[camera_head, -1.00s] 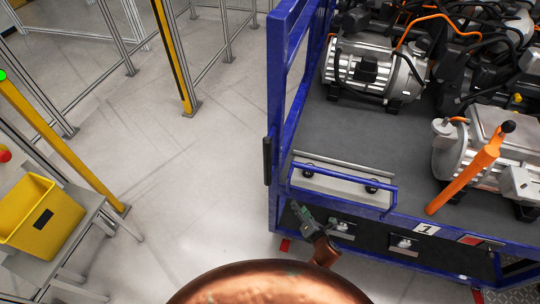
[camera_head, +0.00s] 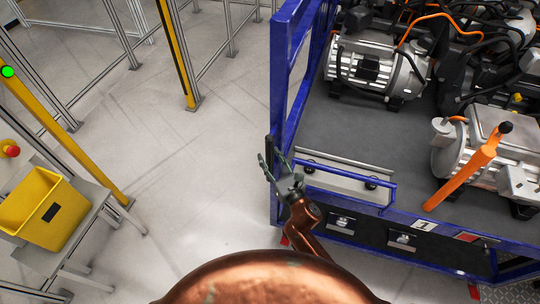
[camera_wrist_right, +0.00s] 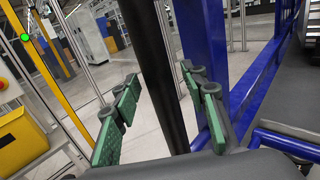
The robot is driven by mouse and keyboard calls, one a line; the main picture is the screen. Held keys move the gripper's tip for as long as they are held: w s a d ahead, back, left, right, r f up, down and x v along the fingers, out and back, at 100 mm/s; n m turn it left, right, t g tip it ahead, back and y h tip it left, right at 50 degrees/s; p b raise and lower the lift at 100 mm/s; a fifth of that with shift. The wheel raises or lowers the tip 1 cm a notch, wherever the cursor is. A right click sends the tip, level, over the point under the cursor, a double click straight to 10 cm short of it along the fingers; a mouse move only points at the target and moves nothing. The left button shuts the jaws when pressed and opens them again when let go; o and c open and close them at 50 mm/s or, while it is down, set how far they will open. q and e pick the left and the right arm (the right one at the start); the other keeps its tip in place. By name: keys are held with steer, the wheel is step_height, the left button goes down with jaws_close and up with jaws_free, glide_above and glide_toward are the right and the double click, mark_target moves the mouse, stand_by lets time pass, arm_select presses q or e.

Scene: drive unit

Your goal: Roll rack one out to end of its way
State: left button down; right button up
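Rack one is a blue-framed rack (camera_head: 378,213) with a "1" label on its front edge, on the right of the head view; it bears drive units. A black upright handle (camera_head: 269,148) is on its left front post; in the right wrist view it is the dark bar (camera_wrist_right: 150,60). My right gripper (camera_head: 273,163) is open at this handle. In the wrist view the bar stands between the green-padded fingers (camera_wrist_right: 163,118), with gaps visible on both sides. The fingers partly hide the handle in the head view. My left gripper is not in view.
A yellow bin (camera_head: 40,208) sits on a grey stand at the left, by a yellow post (camera_head: 65,138) with a green light. Another yellow post (camera_head: 177,55) and metal fence frames stand behind. The floor (camera_head: 180,180) left of the rack is clear.

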steer(key=shift+w+a, duration=0.15)
steer(key=shift+w, duration=0.2)
steer(key=shift+c, duration=0.5)
jaws_close()
